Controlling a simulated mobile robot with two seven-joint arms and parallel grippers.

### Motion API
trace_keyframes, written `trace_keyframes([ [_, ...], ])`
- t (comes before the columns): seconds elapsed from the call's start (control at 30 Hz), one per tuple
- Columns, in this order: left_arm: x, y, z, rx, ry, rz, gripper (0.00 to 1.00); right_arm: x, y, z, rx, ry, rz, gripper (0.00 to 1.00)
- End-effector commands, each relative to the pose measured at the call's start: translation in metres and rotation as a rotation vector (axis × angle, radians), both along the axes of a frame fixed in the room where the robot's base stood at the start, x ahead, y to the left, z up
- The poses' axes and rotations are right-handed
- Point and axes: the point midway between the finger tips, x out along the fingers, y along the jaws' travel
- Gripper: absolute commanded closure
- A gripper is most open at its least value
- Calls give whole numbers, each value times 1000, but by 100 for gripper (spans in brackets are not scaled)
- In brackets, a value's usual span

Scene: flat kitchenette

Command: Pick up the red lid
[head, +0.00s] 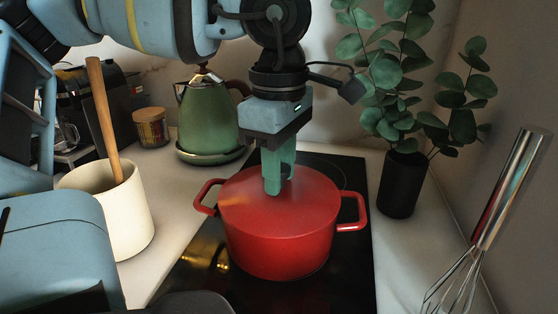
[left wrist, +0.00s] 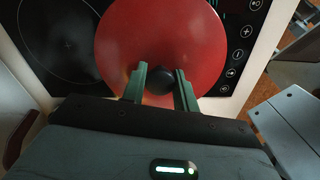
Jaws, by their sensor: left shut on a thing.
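The red lid (head: 300,198) sits on top of the red pot (head: 280,248), which stands on the black cooktop. My left gripper (head: 273,186) reaches down from above to the middle of the lid, and its fingers hide the knob in the head view. In the left wrist view the round lid (left wrist: 200,40) fills the upper middle. Its dark knob (left wrist: 159,82) lies between the two green fingers of the left gripper (left wrist: 161,92), which is shut on it. No gap between lid and pot shows. My right gripper is not in view.
A green kettle (head: 209,118) stands behind the pot. A white crock (head: 115,205) with a wooden handle is at the left. A black vase with leafy stems (head: 401,185) and a metal whisk (head: 490,220) are at the right. Glossy cooktop (head: 208,262) lies bare at front left.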

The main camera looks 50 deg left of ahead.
Motion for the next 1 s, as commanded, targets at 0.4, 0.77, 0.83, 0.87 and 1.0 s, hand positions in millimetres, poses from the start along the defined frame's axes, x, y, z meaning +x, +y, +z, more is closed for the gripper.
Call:
trace_keyframes([
  [0.4, -3, 0, -4, 2, 23, -2, 100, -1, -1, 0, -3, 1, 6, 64],
  [0.77, -1, 0, 51, 2, 9, 0, 100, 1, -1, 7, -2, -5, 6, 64],
  [0.83, -1, 0, 68, 3, 8, 1, 100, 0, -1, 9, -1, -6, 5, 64],
  [0.87, -1, 0, 75, 2, 8, 2, 100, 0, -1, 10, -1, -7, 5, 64],
  [1.0, -1, 0, 109, 2, 5, 2, 100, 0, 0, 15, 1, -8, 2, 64],
])
